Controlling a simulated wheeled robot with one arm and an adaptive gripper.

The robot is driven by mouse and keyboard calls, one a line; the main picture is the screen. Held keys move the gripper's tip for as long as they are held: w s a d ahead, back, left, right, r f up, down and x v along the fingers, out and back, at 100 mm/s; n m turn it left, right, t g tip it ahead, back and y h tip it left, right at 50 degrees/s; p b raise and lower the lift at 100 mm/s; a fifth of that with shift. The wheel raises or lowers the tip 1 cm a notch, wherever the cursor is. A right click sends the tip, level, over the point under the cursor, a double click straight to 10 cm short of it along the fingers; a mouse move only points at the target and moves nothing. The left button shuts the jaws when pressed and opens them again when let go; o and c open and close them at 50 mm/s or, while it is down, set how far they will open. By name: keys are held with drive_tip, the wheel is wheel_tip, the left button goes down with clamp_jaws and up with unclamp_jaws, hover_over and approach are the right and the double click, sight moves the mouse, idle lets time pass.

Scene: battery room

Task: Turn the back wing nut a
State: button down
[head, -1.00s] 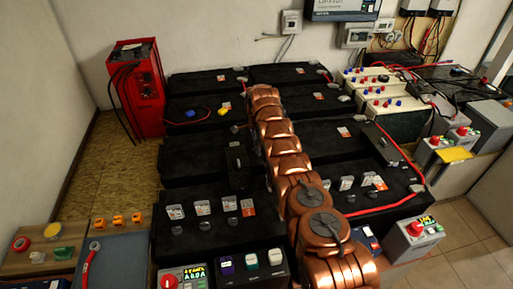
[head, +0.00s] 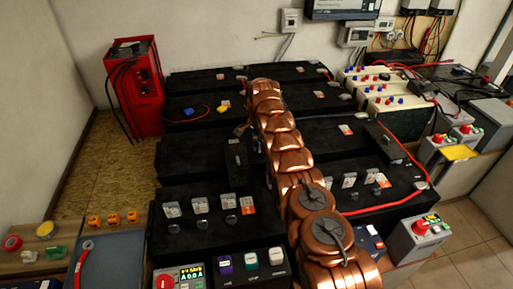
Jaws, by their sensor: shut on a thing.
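My copper-coloured arm rises from the lower right of the head view and reaches over the black batteries. Its far end bends down near the back rows, and my gripper is hidden behind it. A blue knob-like piece (head: 188,112) and a yellow piece (head: 224,105) sit on a back-left black battery (head: 172,108), left of the arm. They are too small to tell whether either is a wing nut. A small dark fitting (head: 241,130) shows just left of the arm. I cannot make out the back wing nut a.
A red cabinet (head: 134,85) with black cables stands at the back left. White batteries (head: 365,82) with red and blue caps are at the right. A red cable (head: 405,155) crosses the right-hand batteries. A control box (head: 180,276) stands in front.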

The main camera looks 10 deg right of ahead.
drive_tip(key=n+b, duration=0.1)
drive_tip(key=n, duration=0.5)
drive_tip(key=shift+s+d+f+b, duration=0.1)
drive_tip(key=shift+s+d+b, duration=0.05)
drive_tip(key=shift+b, duration=0.25)
drive_tip(key=n, duration=0.6)
drive_tip(key=shift+d, duration=0.15)
drive_tip(key=c, duration=1.2)
unclamp_jaws()
